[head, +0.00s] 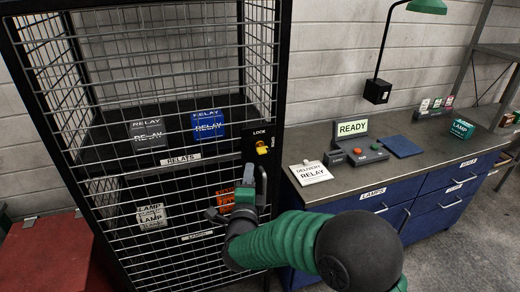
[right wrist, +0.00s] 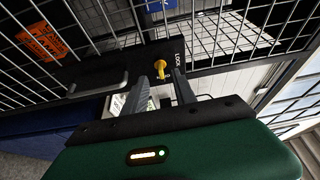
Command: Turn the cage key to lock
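The yellow cage key (head: 261,147) sits in a dark lock plate (head: 253,155) marked LOCK on the cage door frame. In the right wrist view the key (right wrist: 160,64) shows just beyond my fingertips, with the LOCK plate (right wrist: 172,50) behind it. My right gripper (head: 255,172) is just below the key in the head view, its fingers pointing up at the plate. In the right wrist view the gripper (right wrist: 163,84) has its fingers apart and nothing clearly held between them. Whether a finger touches the key I cannot tell. My left gripper is not in view.
The wire cage (head: 183,158) holds relay boxes (head: 147,135) and lamp boxes (head: 151,217) on shelves. A blue workbench (head: 375,195) with a READY console (head: 358,150) stands at right.

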